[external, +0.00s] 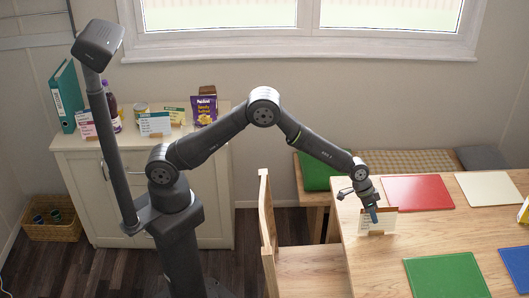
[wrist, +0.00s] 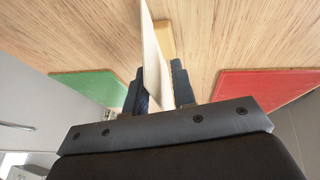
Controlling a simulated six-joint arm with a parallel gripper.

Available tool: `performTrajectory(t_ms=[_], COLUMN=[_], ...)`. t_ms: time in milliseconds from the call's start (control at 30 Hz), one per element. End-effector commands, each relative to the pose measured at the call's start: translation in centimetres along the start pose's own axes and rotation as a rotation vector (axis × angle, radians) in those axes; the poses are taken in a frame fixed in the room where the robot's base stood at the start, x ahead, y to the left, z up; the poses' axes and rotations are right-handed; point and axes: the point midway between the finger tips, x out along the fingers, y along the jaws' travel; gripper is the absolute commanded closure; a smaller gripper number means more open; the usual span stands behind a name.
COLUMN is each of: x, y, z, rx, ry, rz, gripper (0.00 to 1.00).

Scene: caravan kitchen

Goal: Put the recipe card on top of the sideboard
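The recipe card (external: 371,226) is a white card with printed lines, upright in a small wooden holder on the near left part of the wooden table. My gripper (external: 375,213) points down at the card from above, with one dark blue finger in front of it. In the wrist view, the card (wrist: 155,55) stands between the two fingers of my gripper (wrist: 160,88).
On the sideboard are a teal binder (external: 66,96), other cards such as a blue-edged one (external: 155,124), a tin and a purple packet (external: 204,111). Red (external: 418,192) and green (external: 446,275) mats lie on the table. A wooden chair (external: 268,225) stands between table and sideboard.

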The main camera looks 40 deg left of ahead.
Motion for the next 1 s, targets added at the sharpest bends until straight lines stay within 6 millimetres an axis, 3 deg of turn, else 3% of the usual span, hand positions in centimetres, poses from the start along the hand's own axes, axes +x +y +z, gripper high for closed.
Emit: performTrajectory(t_ms=[267, 800, 1000], x=[-2.6, -13.4, -16.2], y=[0.0, 0.2, 0.2], z=[-0.1, 0.2, 0.2], rx=[0.001, 0.001, 0.0], ry=[0.001, 0.001, 0.0], rz=[0.002, 0.001, 0.001], gripper=[0.76, 0.76, 0.76])
